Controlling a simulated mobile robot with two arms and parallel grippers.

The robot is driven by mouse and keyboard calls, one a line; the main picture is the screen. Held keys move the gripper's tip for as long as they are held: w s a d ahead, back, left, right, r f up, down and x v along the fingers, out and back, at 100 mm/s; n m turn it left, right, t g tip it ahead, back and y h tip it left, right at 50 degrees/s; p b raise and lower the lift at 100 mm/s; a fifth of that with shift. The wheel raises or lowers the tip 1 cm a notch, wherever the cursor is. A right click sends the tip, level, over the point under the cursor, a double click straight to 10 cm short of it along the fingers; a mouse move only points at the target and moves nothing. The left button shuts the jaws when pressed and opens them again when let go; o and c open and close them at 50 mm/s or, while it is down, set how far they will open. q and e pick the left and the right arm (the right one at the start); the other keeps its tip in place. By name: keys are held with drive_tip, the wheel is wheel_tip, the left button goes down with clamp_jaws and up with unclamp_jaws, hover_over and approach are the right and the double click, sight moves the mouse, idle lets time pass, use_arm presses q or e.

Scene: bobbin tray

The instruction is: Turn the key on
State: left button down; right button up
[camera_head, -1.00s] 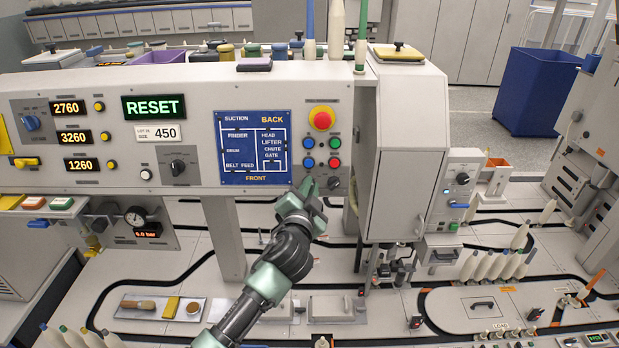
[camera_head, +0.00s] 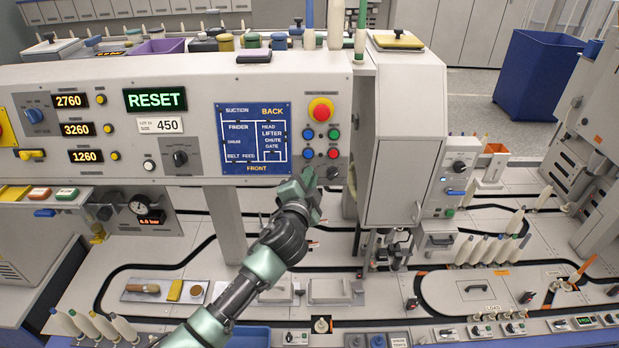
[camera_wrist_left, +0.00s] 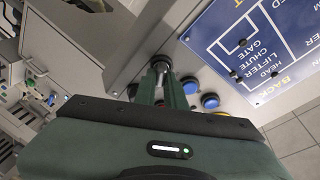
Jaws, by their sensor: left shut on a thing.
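The key switch (camera_head: 333,172) is a small dark round knob at the lower right of the grey control panel (camera_head: 200,125), below the red and blue buttons. My left gripper (camera_head: 312,178) is at the panel's lower edge, in front of and beside the switch. In the left wrist view, the two green fingers (camera_wrist_left: 162,82) are close together and reach the dark round switch (camera_wrist_left: 160,62). They are shut on the key there. The fingers cover most of the key, so its turn angle cannot be told. My right gripper is not in view.
A red emergency button (camera_head: 321,109) on a yellow base sits above blue, green and red buttons. A green RESET display (camera_head: 155,99) is lit. A tall grey housing (camera_head: 402,140) stands just right of the switch. Below lies a conveyor deck with bobbins (camera_head: 485,250).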

use_arm(q)
drive_tip(key=c, duration=1.5)
unclamp_jaws()
drive_tip(key=shift+b+v, duration=0.9)
drive_tip(key=shift+v, duration=3)
drive_tip(key=shift+f, duration=0.15)
